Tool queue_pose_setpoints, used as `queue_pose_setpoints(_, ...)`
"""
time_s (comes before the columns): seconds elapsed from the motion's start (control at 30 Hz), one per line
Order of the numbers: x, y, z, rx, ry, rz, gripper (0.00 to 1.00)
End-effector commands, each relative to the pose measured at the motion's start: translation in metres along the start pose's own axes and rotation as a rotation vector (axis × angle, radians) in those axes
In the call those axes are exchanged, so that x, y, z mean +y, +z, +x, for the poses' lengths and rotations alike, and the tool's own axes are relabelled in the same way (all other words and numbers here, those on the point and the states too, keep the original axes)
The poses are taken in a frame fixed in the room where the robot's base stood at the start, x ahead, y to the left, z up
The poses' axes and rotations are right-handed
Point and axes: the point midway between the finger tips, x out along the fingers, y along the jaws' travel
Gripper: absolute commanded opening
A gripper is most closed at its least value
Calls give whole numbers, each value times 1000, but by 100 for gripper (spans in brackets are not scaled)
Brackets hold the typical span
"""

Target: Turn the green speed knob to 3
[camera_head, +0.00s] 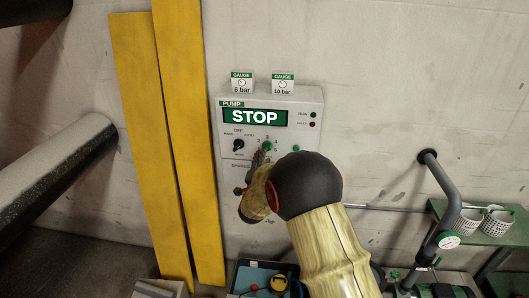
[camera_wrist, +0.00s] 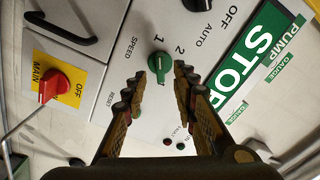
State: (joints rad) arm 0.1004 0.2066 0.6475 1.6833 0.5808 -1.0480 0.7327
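The green speed knob (camera_wrist: 161,66) is on the pump control box, below the STOP display (camera_wrist: 248,57). In the wrist view the numbers 1 and 2 show beside it; I cannot see a 3. A pale mark on the knob seems to face the 1 side. My gripper (camera_wrist: 160,76) is open, with its fingertips on either side of the knob and a gap between them; contact cannot be made out. In the head view the knob (camera_head: 267,146) shows just above my gripper, which my arm partly hides.
A black mode knob (camera_wrist: 197,4) sits close to the green one. A red main switch (camera_wrist: 54,85) on a yellow plate and a black handle (camera_wrist: 62,29) are nearby. Yellow boards (camera_head: 160,140) lean left of the control box (camera_head: 312,95). A green shelf (camera_head: 490,232) is at right.

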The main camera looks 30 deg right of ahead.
Motion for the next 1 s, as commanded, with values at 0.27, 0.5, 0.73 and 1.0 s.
queue_pose_setpoints(0.27, 0, 0, 41, 0, 0, -1, 28)
queue_pose_setpoints(0.5, 0, 0, 53, -2, -1, -2, 28)
queue_pose_setpoints(0.73, -1, 0, 53, -2, -1, -2, 27)
queue_pose_setpoints(1.0, -1, 0, 53, -2, -1, -2, 12)
